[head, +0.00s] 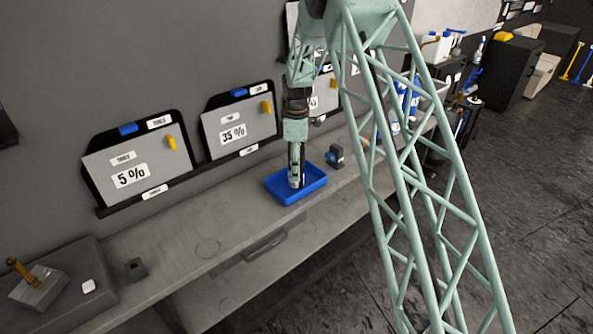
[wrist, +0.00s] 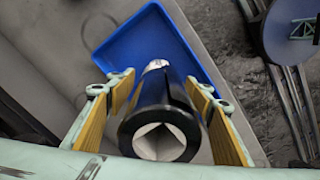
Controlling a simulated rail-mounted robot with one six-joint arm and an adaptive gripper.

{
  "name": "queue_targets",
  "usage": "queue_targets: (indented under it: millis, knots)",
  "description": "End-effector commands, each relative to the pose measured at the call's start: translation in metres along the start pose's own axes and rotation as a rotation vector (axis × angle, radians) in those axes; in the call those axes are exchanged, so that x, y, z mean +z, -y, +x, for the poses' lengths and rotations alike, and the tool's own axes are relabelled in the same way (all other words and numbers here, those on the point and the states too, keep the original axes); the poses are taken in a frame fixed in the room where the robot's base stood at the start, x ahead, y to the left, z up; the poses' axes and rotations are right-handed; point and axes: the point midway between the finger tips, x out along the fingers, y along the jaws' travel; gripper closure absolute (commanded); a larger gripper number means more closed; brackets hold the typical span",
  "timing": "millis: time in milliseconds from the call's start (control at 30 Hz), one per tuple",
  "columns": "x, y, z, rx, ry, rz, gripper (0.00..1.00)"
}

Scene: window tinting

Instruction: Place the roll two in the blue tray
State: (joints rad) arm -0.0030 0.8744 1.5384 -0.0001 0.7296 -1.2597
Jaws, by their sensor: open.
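The blue tray (head: 316,177) sits on the grey bench near the wall. It also shows behind the roll in the wrist view (wrist: 125,45). A dark roll (wrist: 157,112) with a pale core and a squarish hole stands roughly upright between my fingers. Its lower end is over the tray and appears to be inside it; whether it touches the floor is hard to tell. My gripper (wrist: 160,88) is open, with its yellow-padded fingers on either side of the roll. In the head view my gripper (head: 296,168) points down into the tray. No number on the roll is readable.
Panels marked 5 % (head: 130,168) and 35 % (head: 236,135) lean on the wall. A small dark dispenser (head: 335,155) stands just right of the tray. Blue bottles (head: 408,100) are farther along. The bench left of the tray is mostly clear.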

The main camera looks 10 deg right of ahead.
Motion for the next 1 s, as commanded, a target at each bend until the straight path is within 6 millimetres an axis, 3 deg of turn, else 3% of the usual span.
queue_targets:
  millis: [600,1000]
  knots:
    - [0.0,-0.001,-0.085,0.003,-0.001,0.0,0.52]
    - [0.0,0.0,-0.111,0.001,0.0,0.0,0.52]
